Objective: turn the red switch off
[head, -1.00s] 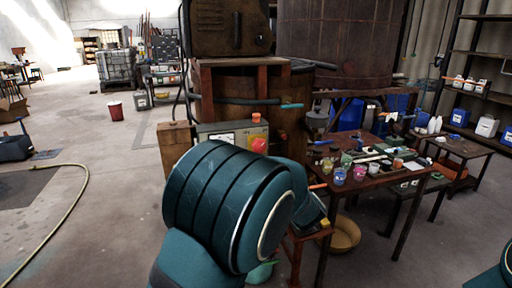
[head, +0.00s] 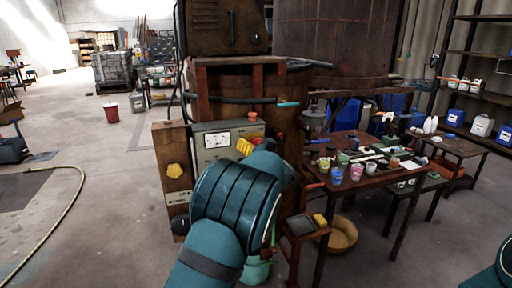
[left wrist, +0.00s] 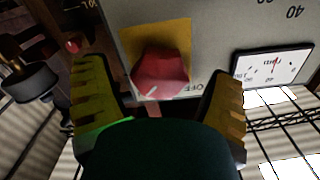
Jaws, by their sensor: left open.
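The red switch (left wrist: 160,72) is a faceted red knob on a yellow plate, with a white mark on its face and the word OFF printed beside it. It is on the front of a grey control panel (head: 211,143). My left gripper (left wrist: 161,84) is open, with its yellow fingers on either side of the knob in the left wrist view. I cannot tell whether they touch it.
A dial gauge (left wrist: 271,66) is on the panel. A wooden table (head: 372,180) with several paint cups stands to the right. The floor at left is open, with a hose (head: 66,215).

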